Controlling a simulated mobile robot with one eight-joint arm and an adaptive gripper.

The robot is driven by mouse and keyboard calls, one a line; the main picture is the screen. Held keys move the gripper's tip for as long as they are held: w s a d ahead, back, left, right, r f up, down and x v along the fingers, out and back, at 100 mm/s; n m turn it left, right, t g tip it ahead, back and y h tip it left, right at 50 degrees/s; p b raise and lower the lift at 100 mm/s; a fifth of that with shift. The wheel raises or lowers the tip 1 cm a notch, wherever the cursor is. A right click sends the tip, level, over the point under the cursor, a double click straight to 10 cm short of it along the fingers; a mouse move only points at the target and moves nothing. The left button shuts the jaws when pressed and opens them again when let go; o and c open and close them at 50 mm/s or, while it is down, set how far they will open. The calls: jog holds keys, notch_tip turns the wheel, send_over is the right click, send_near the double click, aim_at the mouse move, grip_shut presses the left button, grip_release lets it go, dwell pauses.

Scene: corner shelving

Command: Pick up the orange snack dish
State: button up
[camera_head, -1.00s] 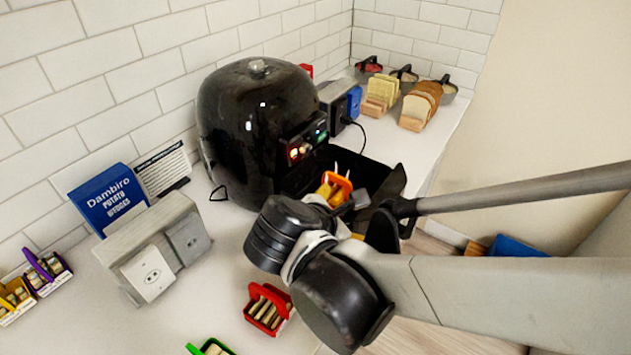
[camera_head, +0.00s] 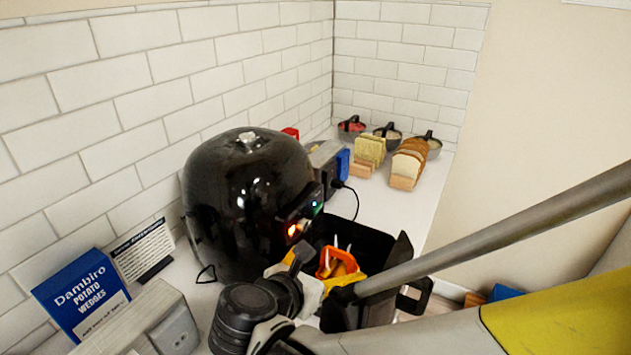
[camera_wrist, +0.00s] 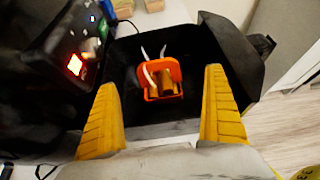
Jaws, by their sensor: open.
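The orange snack dish (camera_head: 338,263) sits inside the open black drawer of the air fryer (camera_head: 375,243), with wedge-like pieces and thin white prongs in it. In the wrist view the orange dish (camera_wrist: 163,80) lies ahead of and between my two yellow fingers. My gripper (camera_wrist: 165,100) is open and empty, its fingers spread wide to either side of the dish. I cannot tell from these views how far above the dish the fingertips are. In the head view my gripper is partly hidden behind my wrist and arm.
The black air fryer body (camera_head: 247,200) stands left of the drawer, its panel lit. The drawer walls surround the dish. Bread racks (camera_head: 408,165) and several bowls (camera_head: 386,137) stand at the back. A blue potato wedges box (camera_head: 82,300) and a grey socket block (camera_head: 150,325) are at the front left.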

aim_at(338, 257)
jog(key=b+x, duration=0.1)
jog(key=x, duration=0.1)
jog(key=b+x, duration=0.1)
jog(key=x, duration=0.1)
jog(key=b+x, duration=0.1)
jog(key=x, duration=0.2)
jog(key=shift+a+f, duration=0.25)
jog(key=shift+a, duration=0.05)
jog(key=shift+w+d+f, duration=0.15)
jog(key=shift+w+d, duration=0.1)
jog(key=shift+w, duration=0.1)
jog(key=c, duration=1.5)
jog(key=shift+c, duration=0.4)
